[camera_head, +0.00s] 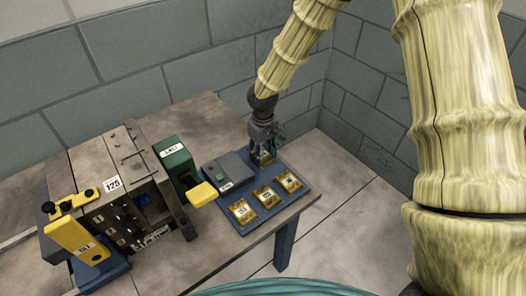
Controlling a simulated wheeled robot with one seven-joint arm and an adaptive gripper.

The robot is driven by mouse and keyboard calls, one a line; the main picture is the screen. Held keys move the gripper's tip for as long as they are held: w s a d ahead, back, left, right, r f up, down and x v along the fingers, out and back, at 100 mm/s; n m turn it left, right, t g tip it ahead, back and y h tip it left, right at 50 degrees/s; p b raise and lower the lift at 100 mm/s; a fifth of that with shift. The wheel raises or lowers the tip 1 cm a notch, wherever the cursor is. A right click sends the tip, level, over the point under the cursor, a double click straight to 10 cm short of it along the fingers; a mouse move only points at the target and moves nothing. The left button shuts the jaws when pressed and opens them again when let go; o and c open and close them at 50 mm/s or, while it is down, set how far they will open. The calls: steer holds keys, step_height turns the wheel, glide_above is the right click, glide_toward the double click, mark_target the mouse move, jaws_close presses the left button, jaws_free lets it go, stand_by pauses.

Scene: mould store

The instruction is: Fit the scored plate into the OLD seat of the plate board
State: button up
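The plate board (245,229) is blue and lies at the right end of the table. Three gold-edged pieces with small pale labels sit in a row on it: a left one (242,211), a middle one (267,198) and a right one (290,183). Their labels are too small to read, so I cannot tell which place is OLD. My gripper (264,150) is low over the board's back edge, behind the row. A small gold-and-dark plate (266,158) shows between its fingers, apparently held. Scoring on it cannot be made out.
Further left are a green unit (174,157), a yellow paddle (202,195), a mould block labelled 125 (128,158) and a yellow lever (77,243). A grey block wall (190,60) stands behind.

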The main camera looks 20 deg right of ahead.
mark_target(263, 155)
steer(key=o, duration=0.3)
steer(key=shift+r, duration=0.1)
step_height(263, 155, up, 12)
steer(key=shift+r, duration=0.2)
stand_by(0.5)
